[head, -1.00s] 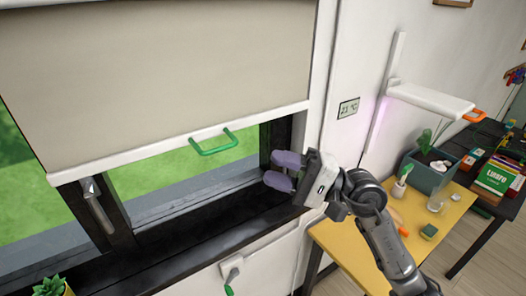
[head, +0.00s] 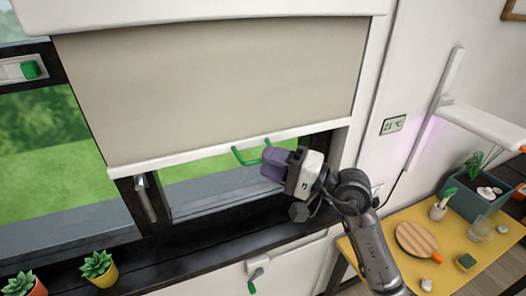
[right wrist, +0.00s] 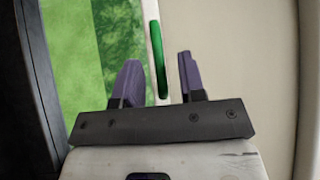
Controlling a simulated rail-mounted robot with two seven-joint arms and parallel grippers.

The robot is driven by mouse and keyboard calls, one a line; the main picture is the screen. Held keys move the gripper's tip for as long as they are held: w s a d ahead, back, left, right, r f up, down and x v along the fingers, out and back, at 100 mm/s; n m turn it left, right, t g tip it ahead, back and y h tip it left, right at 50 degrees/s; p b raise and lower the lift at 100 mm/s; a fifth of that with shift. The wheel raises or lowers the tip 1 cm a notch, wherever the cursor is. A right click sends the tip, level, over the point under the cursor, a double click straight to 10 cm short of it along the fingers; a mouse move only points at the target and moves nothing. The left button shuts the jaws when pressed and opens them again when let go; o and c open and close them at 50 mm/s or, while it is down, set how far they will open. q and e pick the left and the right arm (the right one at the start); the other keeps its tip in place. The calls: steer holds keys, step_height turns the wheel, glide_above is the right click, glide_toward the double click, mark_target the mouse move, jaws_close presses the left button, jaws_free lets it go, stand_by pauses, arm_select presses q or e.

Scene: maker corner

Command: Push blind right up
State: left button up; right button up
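The beige roller blind (head: 215,85) hangs partway down over the window, with a white bottom bar (head: 180,156) and a green handle (head: 241,157) on that bar. Glass shows below the bar. My right gripper (head: 274,164), with purple fingers, is at the right end of the handle and hides part of it. In the right wrist view the gripper (right wrist: 160,75) is open, and the green handle (right wrist: 158,58) runs between its two fingers with gaps on both sides. My left gripper is not in view.
Potted succulents (head: 98,268) stand on the dark sill at the lower left. A window latch (head: 147,198) is below the blind. Another blind part with a green handle (head: 31,69) is at far left. A yellow table (head: 465,228) with plants stands at right.

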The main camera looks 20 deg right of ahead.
steer(key=shift+p+x, duration=0.3)
steer(key=shift+x, duration=0.75)
steer(key=shift+c, duration=0.5)
jaws_close()
